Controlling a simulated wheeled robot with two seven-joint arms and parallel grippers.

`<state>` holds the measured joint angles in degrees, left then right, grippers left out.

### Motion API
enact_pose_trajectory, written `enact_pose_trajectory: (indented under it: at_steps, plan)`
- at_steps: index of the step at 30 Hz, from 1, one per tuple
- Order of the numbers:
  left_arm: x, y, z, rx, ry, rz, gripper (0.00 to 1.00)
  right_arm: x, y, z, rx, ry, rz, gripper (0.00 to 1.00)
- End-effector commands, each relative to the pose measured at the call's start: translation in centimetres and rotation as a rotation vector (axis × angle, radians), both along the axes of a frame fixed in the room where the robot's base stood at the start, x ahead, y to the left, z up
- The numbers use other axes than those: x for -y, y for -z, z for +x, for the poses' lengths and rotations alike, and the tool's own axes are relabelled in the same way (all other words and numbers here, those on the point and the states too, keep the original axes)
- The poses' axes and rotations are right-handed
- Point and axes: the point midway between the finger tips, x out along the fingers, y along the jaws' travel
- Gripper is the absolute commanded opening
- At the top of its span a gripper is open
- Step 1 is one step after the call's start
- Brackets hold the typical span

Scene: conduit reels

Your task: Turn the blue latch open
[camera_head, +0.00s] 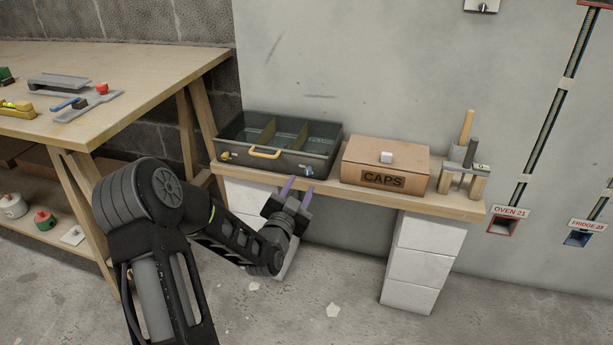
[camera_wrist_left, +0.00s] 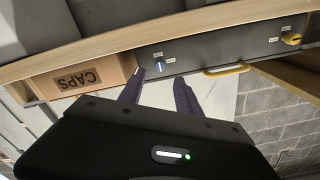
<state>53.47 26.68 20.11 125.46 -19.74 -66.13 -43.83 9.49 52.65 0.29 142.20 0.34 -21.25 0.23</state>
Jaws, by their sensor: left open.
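The blue latch (camera_head: 307,170) is a small knob on the front face of the dark grey toolbox (camera_head: 285,165), near its right end. The wrist view shows the scene turned over, with the blue latch (camera_wrist_left: 158,67) between two small white labels too small to read. Which way the latch is turned is unclear. My left gripper (camera_head: 297,189), with two purple fingers, is open and empty just below and in front of the latch. In the wrist view the fingertips (camera_wrist_left: 159,79) appear on either side of it, seemingly not touching. My right gripper is in neither view.
The toolbox has a yellow handle (camera_head: 264,153) and a yellow latch (camera_head: 225,155) at left. A CAPS box (camera_head: 386,161) stands close to its right on the wooden shelf (camera_head: 455,207). A workbench (camera_head: 140,62) is at left. White blocks (camera_head: 413,262) support the shelf.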

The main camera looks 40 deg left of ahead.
Motion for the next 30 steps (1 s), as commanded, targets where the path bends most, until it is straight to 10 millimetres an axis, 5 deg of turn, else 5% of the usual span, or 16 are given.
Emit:
enact_pose_trajectory:
  at_steps: [13,23,30]
  plan:
    - [-2.0,0.2,5.8,0.0,0.0,-0.002,0.4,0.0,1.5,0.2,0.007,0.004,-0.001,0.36]
    - [-2.2,0.1,6.3,-0.001,0.0,-0.003,0.4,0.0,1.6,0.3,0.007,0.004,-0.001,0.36]
    - [-2.2,0.1,6.2,-0.001,0.0,-0.003,0.22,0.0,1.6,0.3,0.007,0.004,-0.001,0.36]
